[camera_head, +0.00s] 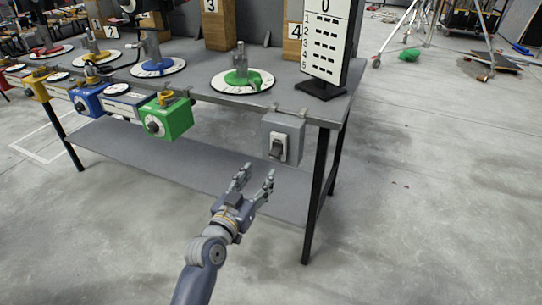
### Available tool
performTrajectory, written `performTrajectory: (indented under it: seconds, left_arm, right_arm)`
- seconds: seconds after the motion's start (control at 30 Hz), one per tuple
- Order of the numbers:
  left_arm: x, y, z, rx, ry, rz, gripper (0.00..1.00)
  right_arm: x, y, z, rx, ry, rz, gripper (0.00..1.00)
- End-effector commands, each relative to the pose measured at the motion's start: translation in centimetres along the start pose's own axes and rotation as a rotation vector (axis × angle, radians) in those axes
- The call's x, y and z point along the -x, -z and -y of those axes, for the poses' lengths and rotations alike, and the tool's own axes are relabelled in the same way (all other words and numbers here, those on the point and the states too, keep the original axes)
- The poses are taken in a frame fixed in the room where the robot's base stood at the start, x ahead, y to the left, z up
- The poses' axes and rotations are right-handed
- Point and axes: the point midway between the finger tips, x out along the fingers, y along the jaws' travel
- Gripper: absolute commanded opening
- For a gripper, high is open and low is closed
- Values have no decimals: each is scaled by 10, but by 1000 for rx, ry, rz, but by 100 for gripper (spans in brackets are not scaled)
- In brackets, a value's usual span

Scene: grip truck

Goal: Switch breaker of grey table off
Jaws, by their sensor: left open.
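A grey breaker box (283,138) hangs on the front edge of the grey table (300,99), near its right end. Its front has a white plate with a dark switch lever (278,149). The lever appears tilted, but I cannot tell its on or off position. My left gripper (257,173) is below and slightly left of the box in the picture. Its two fingers are spread and point up towards the box. Nothing is between them, and it appears apart from the box. My right gripper is not in view.
A green box (167,118) with a knob and a blue box (87,101) hang left of the breaker. A numbered board (325,45) stands on the table above it. A table leg (316,195) is right of my gripper.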

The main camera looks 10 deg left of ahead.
Motion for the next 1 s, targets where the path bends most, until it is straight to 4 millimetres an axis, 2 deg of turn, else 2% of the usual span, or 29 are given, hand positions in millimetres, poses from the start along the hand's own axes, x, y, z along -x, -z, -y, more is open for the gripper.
performTrajectory:
  seconds: [0.3,0.5,0.7,0.97,1.0]
  left_arm:
    - [-57,0,0,2,0,-2,45]
    - [-81,0,0,1,0,-1,45]
    - [-90,0,0,1,0,0,45]
    - [-91,0,0,1,0,-1,45]
    - [-91,0,0,1,0,0,38]
  right_arm:
    - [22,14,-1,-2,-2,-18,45]
    - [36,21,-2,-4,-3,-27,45]
    - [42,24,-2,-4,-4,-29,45]
    - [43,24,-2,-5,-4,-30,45]
    - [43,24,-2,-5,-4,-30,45]
